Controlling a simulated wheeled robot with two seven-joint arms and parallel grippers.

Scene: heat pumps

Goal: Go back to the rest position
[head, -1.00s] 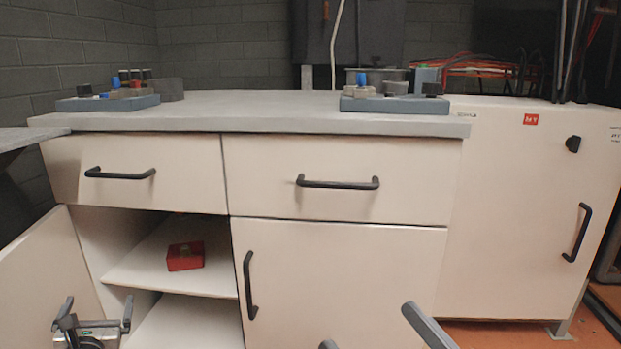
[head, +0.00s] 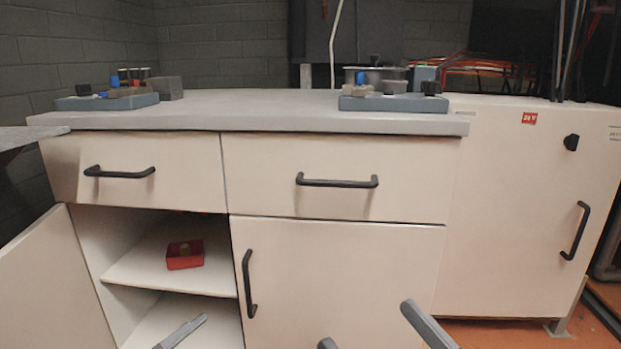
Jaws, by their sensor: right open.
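My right gripper (head: 368,325) is at the bottom edge of the head view, in front of the closed lower cabinet door. Its two fingertips are well apart with nothing between them, so it is open. Of my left gripper (head: 180,333), only a grey finger-like part shows at the bottom, in front of the lower shelf of the open compartment. The rest of it is out of frame, so its opening cannot be seen. A red box (head: 185,256) sits on the upper shelf (head: 150,272), apart from both grippers.
The left cabinet door (head: 50,285) stands open. Both drawers (head: 335,180) are shut. The grey worktop (head: 250,108) carries a blue-grey tray with parts at the left (head: 107,103) and another at the right (head: 393,104). A white cabinet (head: 520,215) stands at the right.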

